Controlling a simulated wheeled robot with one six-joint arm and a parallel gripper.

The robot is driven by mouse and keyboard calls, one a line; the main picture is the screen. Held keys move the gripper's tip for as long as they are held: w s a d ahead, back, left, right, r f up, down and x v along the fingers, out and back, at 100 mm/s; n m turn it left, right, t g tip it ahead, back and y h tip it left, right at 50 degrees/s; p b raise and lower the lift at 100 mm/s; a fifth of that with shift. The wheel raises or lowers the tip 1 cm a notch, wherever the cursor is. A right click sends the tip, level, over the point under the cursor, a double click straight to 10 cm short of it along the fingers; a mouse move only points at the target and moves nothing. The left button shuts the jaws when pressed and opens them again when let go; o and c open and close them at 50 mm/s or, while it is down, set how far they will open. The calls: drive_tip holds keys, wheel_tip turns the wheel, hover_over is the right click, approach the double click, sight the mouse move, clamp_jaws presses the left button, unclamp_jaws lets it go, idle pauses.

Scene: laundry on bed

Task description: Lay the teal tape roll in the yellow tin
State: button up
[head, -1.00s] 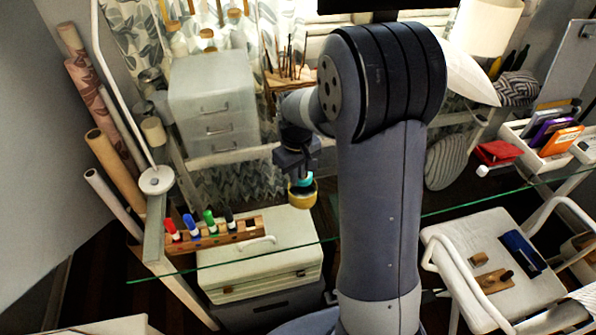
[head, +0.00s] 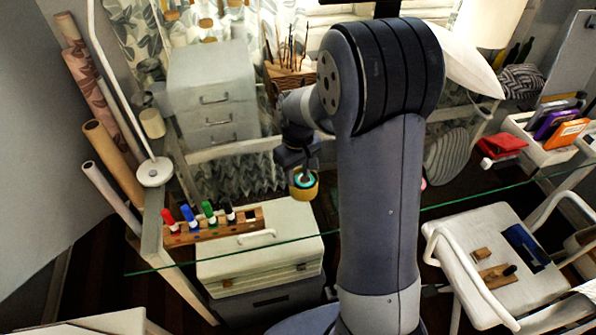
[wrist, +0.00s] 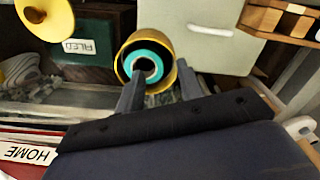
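The yellow tin (head: 305,196) stands on the glass desk below my gripper. In the wrist view its yellow wall (wrist: 168,82) and rim show just beyond the fingertips. The teal tape roll (head: 304,178) lies inside the tin, its round face toward the opening. In the wrist view the teal ring (wrist: 139,50) sits within the rim, with a dark gap around part of it. My gripper (wrist: 160,90) has its two fingers apart with nothing held between them. In the head view my gripper (head: 298,165) is just above the tin, and its fingers are hard to make out.
A wooden marker rack (head: 247,226) stands left of the tin on the glass desk (head: 235,252). A white lamp base (head: 154,172) is at the left end. A white drawer unit (head: 212,95) and a brush holder (head: 290,72) are behind.

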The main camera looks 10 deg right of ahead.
wheel_tip(320, 180, up, 11)
idle(0.7)
drive_tip(key=shift+f, duration=0.1)
wheel_tip(320, 180, down, 11)
drive_tip(key=shift+r, duration=0.2)
wheel_tip(320, 180, up, 2)
drive_tip(key=shift+r+p, duration=0.1)
drive_tip(key=shift+p, duration=0.85)
drive_tip(key=shift+r+p, duration=0.5)
drive_tip(key=shift+r, duration=0.25)
